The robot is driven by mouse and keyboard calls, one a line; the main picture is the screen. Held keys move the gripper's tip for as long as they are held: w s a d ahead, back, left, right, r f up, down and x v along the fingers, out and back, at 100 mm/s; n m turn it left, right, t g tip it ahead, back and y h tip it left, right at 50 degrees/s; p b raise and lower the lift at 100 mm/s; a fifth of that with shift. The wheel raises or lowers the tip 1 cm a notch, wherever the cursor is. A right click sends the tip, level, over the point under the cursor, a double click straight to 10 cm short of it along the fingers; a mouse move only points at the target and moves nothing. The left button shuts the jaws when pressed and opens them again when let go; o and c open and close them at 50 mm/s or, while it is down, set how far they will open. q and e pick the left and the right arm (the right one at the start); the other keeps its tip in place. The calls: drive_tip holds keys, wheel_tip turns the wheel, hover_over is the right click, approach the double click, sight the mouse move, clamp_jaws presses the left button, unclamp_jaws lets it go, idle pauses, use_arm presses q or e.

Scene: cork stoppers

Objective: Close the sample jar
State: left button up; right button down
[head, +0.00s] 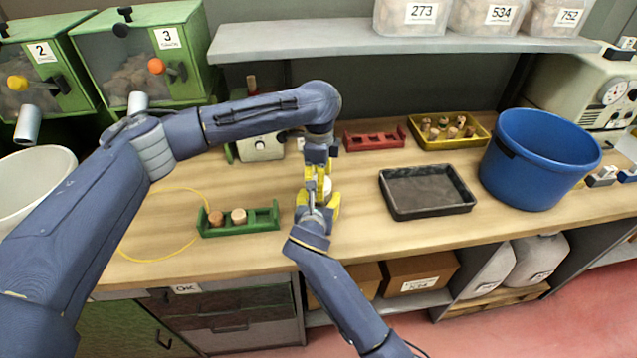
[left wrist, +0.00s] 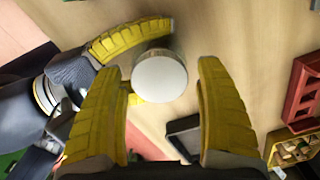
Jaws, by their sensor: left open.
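The sample jar (head: 327,186) is a small round container, mostly hidden between my grippers in the head view. In the left wrist view the jar (left wrist: 159,77) shows a plain white round face and a grey side; whether that face is a lid or the contents I cannot tell. My right gripper (head: 318,203) has its yellow fingers on either side of the jar and appears shut on it. My left gripper (head: 318,178) is open and empty above the jar, its fingers (left wrist: 162,68) pointing toward it. Two cork stoppers (head: 238,216) stand in the green rack (head: 240,231).
A black tray (head: 428,211) lies right of the grippers, with a blue bucket (head: 535,165) beyond. Behind are a red rack (head: 375,140) and a yellow tray (head: 420,142) of corks. A yellow cable (head: 160,259) lies at left. A grey shelf (head: 400,45) hangs over the back.

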use_arm(q)
drive_tip(key=shift+r, duration=1.95)
drive_tip(key=shift+o, duration=0.3)
drive_tip(key=shift+n+t, duration=0.3)
drive_tip(key=shift+n, duration=0.1)
drive_tip(key=r, duration=0.1)
drive_tip(key=w+r, duration=0.1)
drive_tip(key=r, duration=0.1)
drive_tip(key=shift+w+a+r, duration=0.25)
drive_tip(key=shift+a+r, duration=0.1)
drive_tip(key=shift+a+r+n+y, duration=0.1)
drive_tip(key=shift+r+n+y, duration=0.2)
drive_tip(key=shift+n, duration=0.4)
drive_tip(key=shift+s+r+n, duration=0.1)
drive_tip(key=shift+s+n, duration=0.05)
drive_tip(key=shift+n, duration=0.55)
drive_tip(key=n, duration=0.2)
drive_tip(key=s+n, duration=0.1)
drive_tip(key=shift+d+f, duration=0.25)
drive_tip(key=shift+f, duration=0.05)
drive_tip(key=shift+s+d+n+g, duration=0.15)
drive_tip(key=shift+n+g, duration=0.25)
drive_tip(key=shift+n, duration=0.6)
